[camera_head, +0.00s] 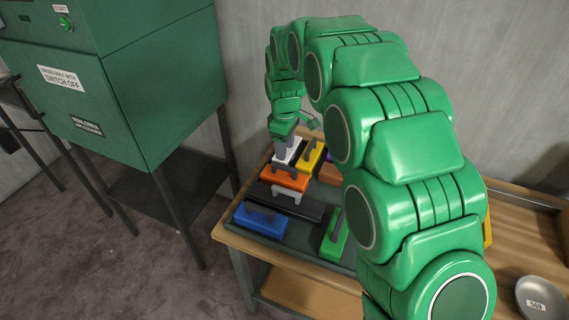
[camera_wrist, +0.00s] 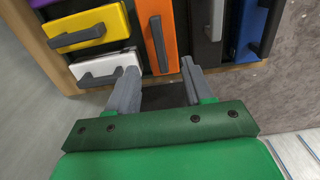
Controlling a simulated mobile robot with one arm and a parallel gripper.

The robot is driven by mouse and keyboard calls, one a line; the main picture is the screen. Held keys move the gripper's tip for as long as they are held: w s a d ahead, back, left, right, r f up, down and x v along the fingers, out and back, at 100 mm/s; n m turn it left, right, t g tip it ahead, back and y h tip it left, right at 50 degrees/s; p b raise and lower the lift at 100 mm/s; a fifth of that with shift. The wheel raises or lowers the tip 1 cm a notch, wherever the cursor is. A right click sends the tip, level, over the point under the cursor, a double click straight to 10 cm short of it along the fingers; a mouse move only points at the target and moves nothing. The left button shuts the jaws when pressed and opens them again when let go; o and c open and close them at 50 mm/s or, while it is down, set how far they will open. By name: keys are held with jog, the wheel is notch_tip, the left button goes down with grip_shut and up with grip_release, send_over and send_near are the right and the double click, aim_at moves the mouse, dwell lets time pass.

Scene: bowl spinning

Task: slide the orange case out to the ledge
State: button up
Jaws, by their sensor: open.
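The orange case (camera_head: 284,180) lies in the dark tray on the wooden table, with a dark handle on top. In the wrist view the orange case (camera_wrist: 168,22) stands lengthwise between the yellow and white cases on one side and a black case on the other. My gripper (camera_wrist: 160,88) is open and empty, its fingers apart in front of the orange case's near end. A dark flat surface (camera_wrist: 172,93) shows between the fingers; I cannot tell if this is the ledge. In the head view my gripper is small and partly hidden near the white case (camera_head: 291,150).
Yellow (camera_head: 312,155), black (camera_head: 300,204), blue (camera_head: 259,221) and green (camera_head: 336,240) cases crowd the tray. A green machine cabinet (camera_head: 150,110) stands left of the table. My arm hides the tray's right part.

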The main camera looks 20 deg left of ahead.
aim_at(285, 167)
jog(key=shift+f, duration=3.7)
grip_shut()
jog(key=shift+d, duration=21.95)
